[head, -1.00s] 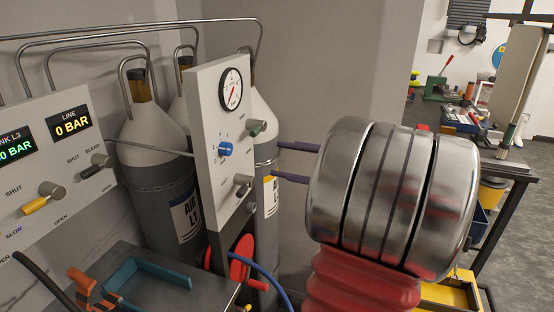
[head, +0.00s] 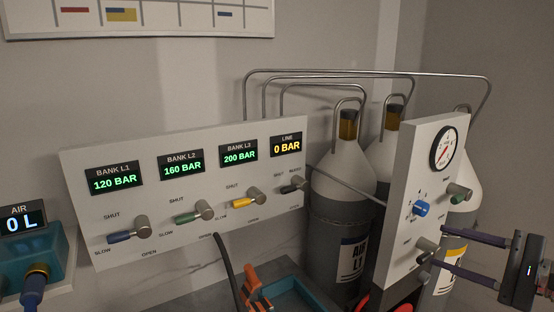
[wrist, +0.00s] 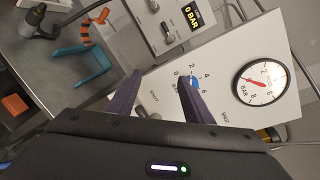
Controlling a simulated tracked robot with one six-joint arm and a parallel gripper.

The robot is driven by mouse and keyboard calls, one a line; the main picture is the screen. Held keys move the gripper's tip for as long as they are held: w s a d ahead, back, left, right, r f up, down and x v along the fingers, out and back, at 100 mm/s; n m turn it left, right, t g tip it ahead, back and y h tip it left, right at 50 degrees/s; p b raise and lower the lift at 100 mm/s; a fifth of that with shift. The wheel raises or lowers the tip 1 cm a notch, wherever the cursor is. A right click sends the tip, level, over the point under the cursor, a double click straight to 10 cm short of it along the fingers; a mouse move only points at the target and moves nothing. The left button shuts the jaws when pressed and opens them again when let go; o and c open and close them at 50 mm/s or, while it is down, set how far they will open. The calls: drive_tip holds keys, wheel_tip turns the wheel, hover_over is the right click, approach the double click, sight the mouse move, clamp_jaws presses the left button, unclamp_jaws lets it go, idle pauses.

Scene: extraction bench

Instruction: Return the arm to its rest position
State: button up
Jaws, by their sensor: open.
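My gripper (head: 438,248) is at the right edge of the head view, its two dark purple fingers apart and pointing left at the white gauge panel (head: 400,262). Nothing is between the fingers. In the wrist view my gripper (wrist: 160,77) is also open, its fingers in front of the same panel (wrist: 222,112). The blue knob (wrist: 195,82) appears beside the right finger there; I cannot tell whether they touch. Most of my arm is outside the head view.
A bank panel (head: 185,190) with several valves is at left.

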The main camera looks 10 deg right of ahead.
drive_tip(key=w+a+f+n+g, duration=0.2)
drive_tip(key=a+f+n+g, duration=0.15)
drive_tip(key=a, duration=0.65)
drive_tip(key=s+a+f+n+g+h, duration=0.2)
drive_tip(key=s+a+f+n+h, duration=0.1)
drive_tip(key=a+n, duration=0.5)
drive_tip(key=s+a+f+n+g+h, duration=0.3)
drive_tip(key=s+a+f+n+h, duration=0.1)
drive_tip(key=a+n, duration=0.5)
drive_tip(key=shift+s+a+f+h, duration=0.25)
drive_tip(key=shift+s+a, duration=0.5)
drive_tip(key=shift+a, duration=0.4)
drive_tip(key=shift+d, duration=0.1)
